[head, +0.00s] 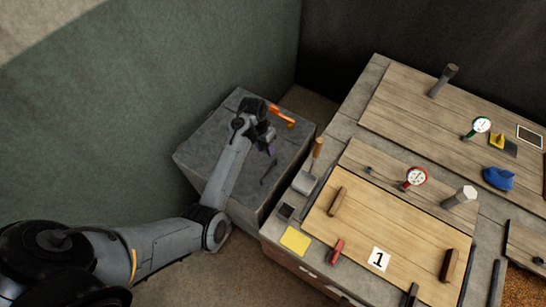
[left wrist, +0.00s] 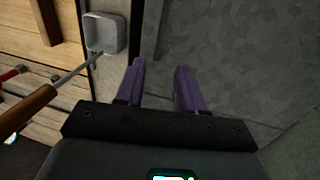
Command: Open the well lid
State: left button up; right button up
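The light wooden lid (head: 350,235) lies flat on the stone counter, with a card marked 1 (head: 379,259) on it. A dark wooden handle (head: 338,201) stands at its left end and another (head: 449,266) at its right end. In the left wrist view, wooden boards (left wrist: 15,60) show at the upper left. My left gripper (head: 267,146) is over the grey stone block, left of the lid and apart from it. Its purple fingers (left wrist: 160,88) are spread with nothing between them. My right gripper is in neither view.
The grey block (head: 205,150) stands left of the counter, with an orange-handled item (head: 281,116) near its back.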

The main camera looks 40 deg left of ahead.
aim_at(271, 166)
pick_arm(q)
jog(key=f, duration=0.2)
jog(key=d+f+b, duration=0.1)
jog(key=f, duration=0.5)
jog(key=shift+s+d, duration=0.15)
jog(key=shift+d, duration=0.15)
jog(key=shift+d+f+b, duration=0.2)
jog(key=shift+f+b, duration=0.2)
jog(key=shift+f, duration=0.4)
jog(key=shift+c, duration=0.2)
grip_shut()
